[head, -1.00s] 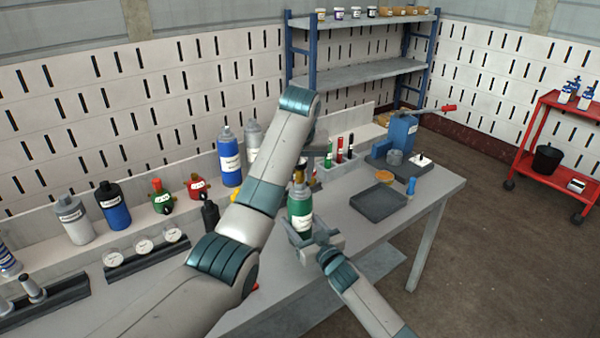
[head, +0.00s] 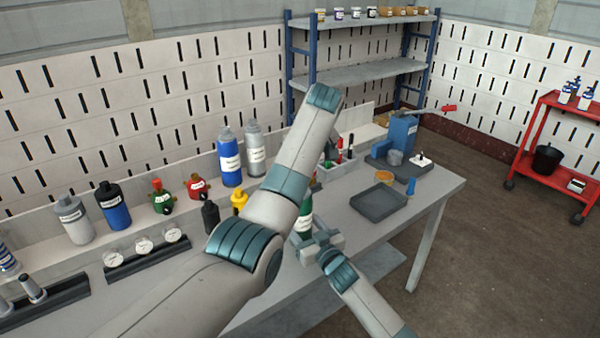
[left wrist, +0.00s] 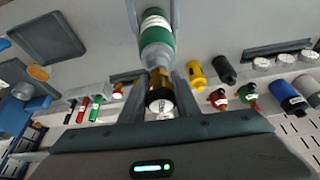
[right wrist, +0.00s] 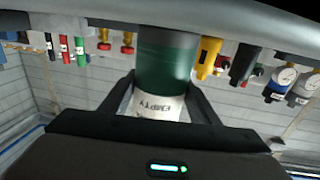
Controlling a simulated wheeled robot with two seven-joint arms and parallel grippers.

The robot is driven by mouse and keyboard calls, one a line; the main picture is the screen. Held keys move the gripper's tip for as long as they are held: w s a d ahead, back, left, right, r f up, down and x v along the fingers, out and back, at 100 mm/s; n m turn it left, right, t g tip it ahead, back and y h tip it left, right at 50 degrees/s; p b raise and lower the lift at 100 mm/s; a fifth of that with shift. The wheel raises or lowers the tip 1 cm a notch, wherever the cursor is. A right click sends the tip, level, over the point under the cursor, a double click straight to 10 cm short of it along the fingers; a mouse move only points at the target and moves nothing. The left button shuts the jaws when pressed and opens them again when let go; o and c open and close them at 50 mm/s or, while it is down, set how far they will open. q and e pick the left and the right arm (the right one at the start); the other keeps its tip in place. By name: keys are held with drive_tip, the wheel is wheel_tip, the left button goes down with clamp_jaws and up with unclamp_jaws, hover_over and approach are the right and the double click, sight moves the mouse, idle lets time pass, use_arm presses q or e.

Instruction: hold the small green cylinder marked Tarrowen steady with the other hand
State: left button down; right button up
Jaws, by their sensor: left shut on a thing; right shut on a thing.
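The small green cylinder (head: 304,222) stands upright just above the bench's front edge, partly behind my left arm in the head view. My right gripper (right wrist: 162,88) is shut around its body. Its white label (right wrist: 157,107) appears upside down in the right wrist view and seems to read EMPTY; I cannot make out Tarrowen. In the left wrist view the cylinder (left wrist: 157,42) ends in a brass fitting (left wrist: 158,78) with a small white dial (left wrist: 162,107). My left gripper (left wrist: 161,88) is shut on this fitting. The head view hides the left gripper behind its arm.
A dark tray (head: 378,202) and a blue vise-like device (head: 402,132) are on the bench's right part. Blue bottle (head: 229,160), silver bottle (head: 255,150) and yellow fitting (head: 239,199) stand behind my left arm. A gauge rack (head: 145,252) is at left.

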use_arm(q)
drive_tip(key=shift+n, duration=0.6)
drive_tip(key=c, duration=2)
unclamp_jaws()
drive_tip(key=shift+y, duration=0.3)
clamp_jaws()
drive_tip(key=shift+r, duration=1.4)
drive_tip(key=shift+r, duration=1.15)
drive_tip(key=shift+r, duration=0.15)
drive_tip(key=shift+r, duration=1.05)
drive_tip(key=shift+r, duration=0.1)
